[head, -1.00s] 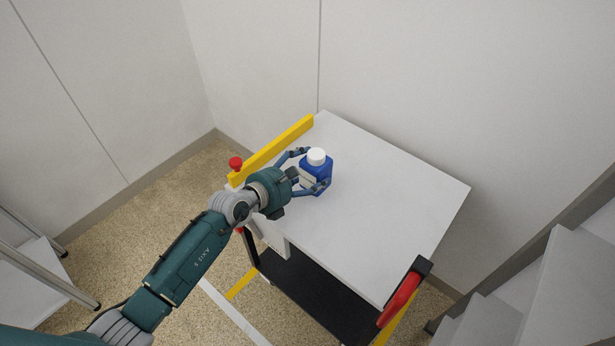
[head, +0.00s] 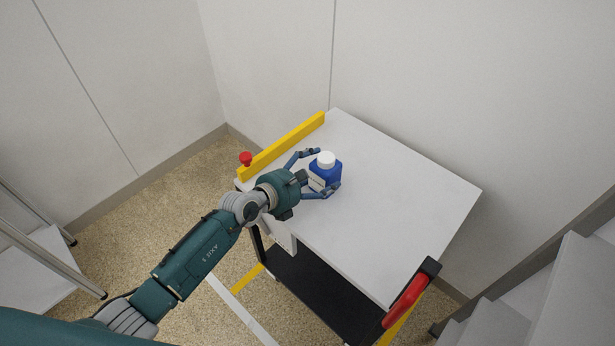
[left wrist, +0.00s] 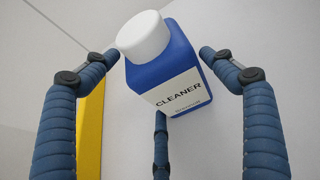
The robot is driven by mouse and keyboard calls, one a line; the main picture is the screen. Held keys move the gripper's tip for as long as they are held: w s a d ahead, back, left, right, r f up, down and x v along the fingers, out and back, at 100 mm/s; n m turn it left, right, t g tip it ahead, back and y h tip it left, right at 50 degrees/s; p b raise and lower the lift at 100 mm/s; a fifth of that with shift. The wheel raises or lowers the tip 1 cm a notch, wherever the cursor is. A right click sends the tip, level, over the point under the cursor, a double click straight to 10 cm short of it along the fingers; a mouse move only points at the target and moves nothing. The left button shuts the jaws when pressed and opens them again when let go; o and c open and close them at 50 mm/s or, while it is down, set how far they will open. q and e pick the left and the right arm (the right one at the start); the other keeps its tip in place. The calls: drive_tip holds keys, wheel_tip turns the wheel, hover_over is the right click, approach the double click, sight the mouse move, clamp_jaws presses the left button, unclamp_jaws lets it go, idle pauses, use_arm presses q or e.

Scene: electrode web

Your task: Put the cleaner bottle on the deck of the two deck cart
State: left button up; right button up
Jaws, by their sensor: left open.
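The cleaner bottle (head: 326,170) is blue with a white cap and stands upright on the white top deck of the two deck cart (head: 400,200). Its label reading CLEANER faces the camera in the left wrist view (left wrist: 172,75). My left gripper (head: 328,171) is open, with its blue fingers spread on either side of the bottle. In the left wrist view, gaps show between the side fingertips and the bottle; a third finger is below it, and I cannot tell whether that one touches. My right gripper is not in view.
A yellow bar (head: 283,146) runs along the cart's far left edge, with a red knob (head: 246,158) beside it. A red handle (head: 405,300) is at the near right corner. The deck right of the bottle is clear. Grey stepped units (head: 545,300) stand at right.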

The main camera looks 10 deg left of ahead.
use_arm(q)
drive_tip(key=v, duration=1.2)
